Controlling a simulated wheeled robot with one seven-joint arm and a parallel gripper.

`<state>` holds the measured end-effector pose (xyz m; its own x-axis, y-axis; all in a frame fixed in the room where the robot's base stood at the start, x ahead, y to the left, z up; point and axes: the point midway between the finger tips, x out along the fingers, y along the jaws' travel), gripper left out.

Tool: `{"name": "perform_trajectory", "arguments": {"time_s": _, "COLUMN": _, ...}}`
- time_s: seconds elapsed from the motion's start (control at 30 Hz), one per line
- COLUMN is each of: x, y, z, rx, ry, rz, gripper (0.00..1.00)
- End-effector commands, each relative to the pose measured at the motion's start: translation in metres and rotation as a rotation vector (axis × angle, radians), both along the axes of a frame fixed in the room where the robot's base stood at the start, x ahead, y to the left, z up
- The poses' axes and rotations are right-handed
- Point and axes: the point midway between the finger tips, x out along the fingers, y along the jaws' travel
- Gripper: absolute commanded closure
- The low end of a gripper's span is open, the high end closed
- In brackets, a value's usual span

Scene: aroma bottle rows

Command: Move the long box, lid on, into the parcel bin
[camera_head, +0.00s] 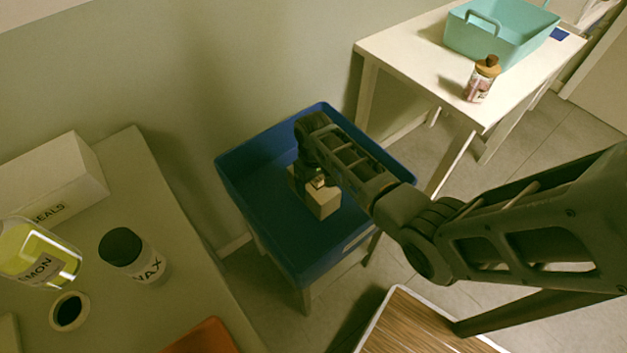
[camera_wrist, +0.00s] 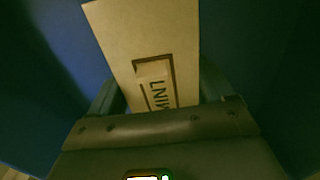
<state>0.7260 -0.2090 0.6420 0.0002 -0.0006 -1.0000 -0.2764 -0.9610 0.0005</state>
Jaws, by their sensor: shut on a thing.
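The long box (camera_head: 323,203) is pale cardboard and is inside the blue parcel bin (camera_head: 233,187). My gripper (camera_head: 318,180) reaches down into the bin and is shut on the box. In the wrist view the gripper (camera_wrist: 158,108) has a finger on each side of the box. Blue bin walls (camera_wrist: 40,70) surround it. The arm hides part of the box, and I cannot tell whether it touches the bin floor.
A left table (camera_head: 120,190) bears a white box marked SEALS (camera_head: 50,180), a WAX jar (camera_head: 130,255), a yellow-green bottle (camera_head: 38,252) and an orange item (camera_head: 205,340). A white table (camera_head: 405,55) holds a teal basket (camera_head: 490,35) and a bottle (camera_head: 482,80). A wooden-topped surface (camera_head: 415,325) is in front.

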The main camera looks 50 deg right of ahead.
Motion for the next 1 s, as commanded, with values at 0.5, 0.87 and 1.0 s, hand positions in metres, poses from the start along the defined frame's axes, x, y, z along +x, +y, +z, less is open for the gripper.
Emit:
{"name": "perform_trajectory", "arguments": {"time_s": 0.5, "x": 0.0003, "y": -0.0002, "z": -0.0024, "rx": 0.0, "ry": 0.0, "rz": 0.0, "gripper": 0.05}}
{"name": "perform_trajectory", "arguments": {"time_s": 0.87, "x": -0.0002, "y": 0.0001, "z": -0.0029, "rx": 0.0, "ry": 0.001, "rz": 0.0, "gripper": 0.0}}
{"name": "perform_trajectory", "arguments": {"time_s": 1.0, "x": -0.0001, "y": 0.0, "z": -0.0028, "rx": 0.0, "ry": 0.0, "rz": 0.0, "gripper": 0.0}}
